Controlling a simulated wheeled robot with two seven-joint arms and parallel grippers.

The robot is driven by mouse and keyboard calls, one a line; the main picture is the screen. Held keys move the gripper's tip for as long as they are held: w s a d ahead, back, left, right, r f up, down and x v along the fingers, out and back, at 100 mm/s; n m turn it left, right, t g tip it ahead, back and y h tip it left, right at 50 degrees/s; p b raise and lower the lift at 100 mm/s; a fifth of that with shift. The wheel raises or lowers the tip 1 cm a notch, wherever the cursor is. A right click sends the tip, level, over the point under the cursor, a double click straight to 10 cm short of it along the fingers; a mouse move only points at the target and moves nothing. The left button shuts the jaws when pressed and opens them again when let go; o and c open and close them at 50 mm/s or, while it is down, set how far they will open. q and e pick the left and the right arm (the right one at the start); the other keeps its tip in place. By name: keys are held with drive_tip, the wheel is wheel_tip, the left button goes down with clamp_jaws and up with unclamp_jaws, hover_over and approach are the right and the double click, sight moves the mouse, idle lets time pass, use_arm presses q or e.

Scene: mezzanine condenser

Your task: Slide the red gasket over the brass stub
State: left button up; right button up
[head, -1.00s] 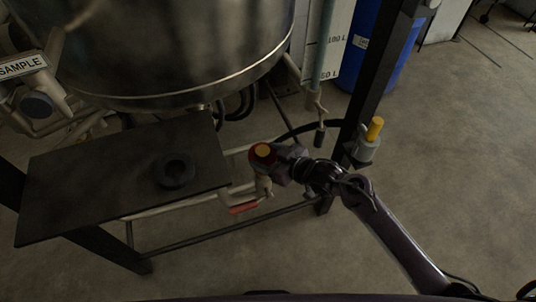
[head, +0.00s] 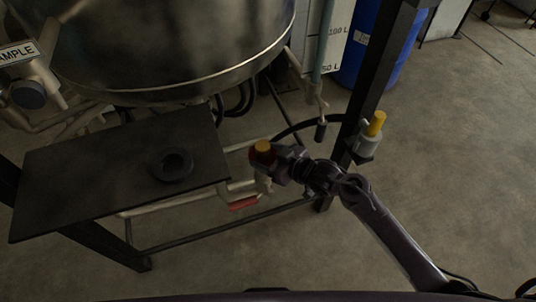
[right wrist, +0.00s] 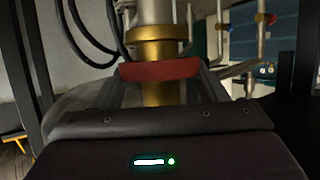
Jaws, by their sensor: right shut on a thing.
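The brass stub (head: 263,145) stands up in the middle of the head view, its yellow end showing above the red gasket (head: 258,157). The gasket appears to sit around the stub. My right gripper (head: 272,160) is shut on the gasket from the right. In the right wrist view the gasket (right wrist: 160,70) is a red band between the fingers. Brass shows on both sides of it, with a wider brass collar (right wrist: 158,48) above it in the picture. The gasket's far side is hidden. My left gripper is not in view.
A dark plate (head: 95,170) with a black ring (head: 172,166) on it lies to the left. A large steel vessel (head: 170,45) hangs above. A dark post (head: 375,85) with a yellow-topped grey fitting (head: 367,137) stands right of my gripper. A red-handled pipe (head: 243,203) runs below.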

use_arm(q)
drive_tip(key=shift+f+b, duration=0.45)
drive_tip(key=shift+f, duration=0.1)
use_arm(e)
drive_tip(key=shift+f, duration=0.8)
drive_tip(key=o, duration=1)
drive_tip(key=shift+o, duration=0.2)
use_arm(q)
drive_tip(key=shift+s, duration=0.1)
use_arm(e)
drive_tip(key=shift+s+d+r, duration=0.1)
drive_tip(key=shift+s+d, duration=0.2)
drive_tip(key=shift+d, duration=0.1)
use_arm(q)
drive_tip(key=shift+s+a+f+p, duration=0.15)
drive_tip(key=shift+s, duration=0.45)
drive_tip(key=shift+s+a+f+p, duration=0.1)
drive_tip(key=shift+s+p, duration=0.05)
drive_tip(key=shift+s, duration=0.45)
use_arm(e)
drive_tip(key=v, duration=0.6)
drive_tip(key=shift+s+d+r, duration=0.25)
